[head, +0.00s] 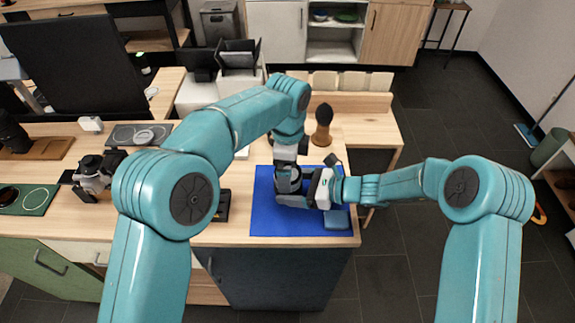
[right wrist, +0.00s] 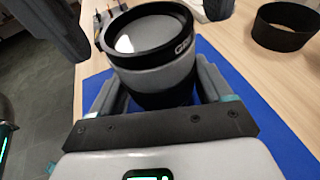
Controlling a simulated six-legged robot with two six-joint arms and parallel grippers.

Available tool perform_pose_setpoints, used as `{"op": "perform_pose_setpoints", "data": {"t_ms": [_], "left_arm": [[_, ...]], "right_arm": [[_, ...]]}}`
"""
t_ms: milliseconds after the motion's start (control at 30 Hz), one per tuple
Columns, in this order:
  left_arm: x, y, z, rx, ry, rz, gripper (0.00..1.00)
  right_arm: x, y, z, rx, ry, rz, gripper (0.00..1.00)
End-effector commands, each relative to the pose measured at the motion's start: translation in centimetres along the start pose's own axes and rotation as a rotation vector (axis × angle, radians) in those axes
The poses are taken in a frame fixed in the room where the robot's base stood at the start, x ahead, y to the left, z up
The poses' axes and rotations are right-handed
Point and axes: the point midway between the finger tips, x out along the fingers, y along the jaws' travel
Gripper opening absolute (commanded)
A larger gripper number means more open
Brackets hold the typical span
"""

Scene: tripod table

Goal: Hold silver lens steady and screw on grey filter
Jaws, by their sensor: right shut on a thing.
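The silver lens (right wrist: 160,78) stands upright over the blue mat, between the two fingers of my right gripper (right wrist: 158,92), which is shut on its sides. A black-rimmed ring with pale glass and white letters (right wrist: 147,40), seemingly the grey filter, sits on the lens's top end; I cannot tell if it is threaded on. In the head view the lens (head: 288,185) is partly hidden by my grippers. My left gripper (head: 287,163) points down just above it. Its dark fingers show apart on both sides of the ring in the right wrist view, open. My right gripper (head: 305,192) reaches in from the right.
A blue mat (head: 264,220) covers the table's right end. A black open ring (right wrist: 285,28) stands beyond the lens. A blue cloth-like item (head: 337,220) lies at the mat's front right. A brush on a wooden stand (head: 322,138) and a camera (head: 93,172) stand nearby.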

Motion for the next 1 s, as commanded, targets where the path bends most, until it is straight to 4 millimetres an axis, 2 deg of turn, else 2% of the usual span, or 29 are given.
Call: {"op": "perform_pose_setpoints", "data": {"t_ms": [233,1000], "left_arm": [[-0.5,0.0,0.0,-0.001,0.001,-0.002,1.0],[-7.0,0.0,0.0,-0.002,0.001,-0.002,1.0]], "right_arm": [[0.0,-0.1,0.0,0.0,0.001,-0.002,0.62],[-0.1,-0.1,0.0,-0.001,0.0,-0.004,0.62]]}}
